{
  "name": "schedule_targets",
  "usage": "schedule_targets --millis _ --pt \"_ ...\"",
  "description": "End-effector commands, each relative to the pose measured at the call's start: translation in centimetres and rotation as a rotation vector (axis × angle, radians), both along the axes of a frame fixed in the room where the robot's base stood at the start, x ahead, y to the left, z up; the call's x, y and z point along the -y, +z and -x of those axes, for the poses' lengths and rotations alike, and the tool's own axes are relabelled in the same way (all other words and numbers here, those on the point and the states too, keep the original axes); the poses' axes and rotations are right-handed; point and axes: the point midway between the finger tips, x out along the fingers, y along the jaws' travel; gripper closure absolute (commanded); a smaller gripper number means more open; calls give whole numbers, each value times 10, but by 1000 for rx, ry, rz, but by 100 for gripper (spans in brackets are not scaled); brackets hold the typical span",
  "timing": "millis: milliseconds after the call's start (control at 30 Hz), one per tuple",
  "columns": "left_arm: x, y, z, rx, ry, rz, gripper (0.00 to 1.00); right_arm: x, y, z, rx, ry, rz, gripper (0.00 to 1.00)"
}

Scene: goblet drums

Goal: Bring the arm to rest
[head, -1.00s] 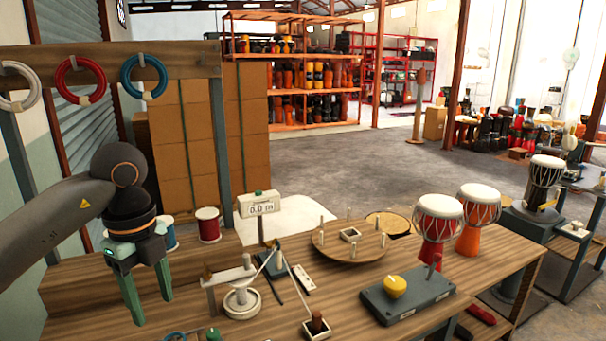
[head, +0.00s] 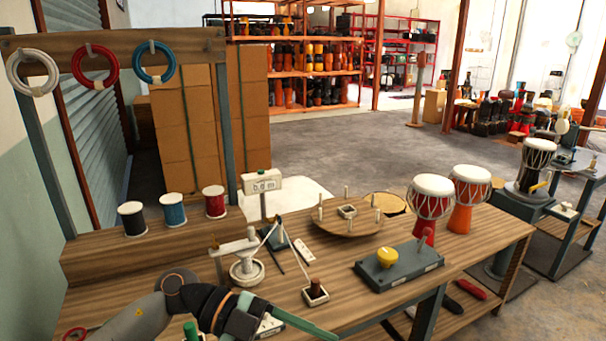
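My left arm comes in low from the left, in front of the workbench (head: 180,262). My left gripper (head: 300,322) is at the bottom of the head view, near the bench's front edge, and points right. One long green finger shows clearly; the gap between the fingers cannot be made out. I see nothing held in it. My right gripper is not in view.
Black (head: 132,220), blue (head: 173,211) and red (head: 215,203) spools stand on the raised back shelf. A grey block with a yellow knob (head: 387,257), a round peg board (head: 365,226) and two goblet drums (head: 432,197) (head: 468,188) stand to the right.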

Motion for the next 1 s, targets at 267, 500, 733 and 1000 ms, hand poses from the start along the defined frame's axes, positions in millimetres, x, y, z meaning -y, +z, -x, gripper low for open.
schedule_targets --millis 267,500,733,1000 --pt "11 28 -24 -170 410 590 43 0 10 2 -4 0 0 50" --pt "-49 -35 -66 -368 1001 730 43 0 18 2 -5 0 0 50" --pt "-123 -170 -35 -624 1552 486 43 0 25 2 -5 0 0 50" --pt "-170 -287 70 -887 1843 57 43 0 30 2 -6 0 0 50"
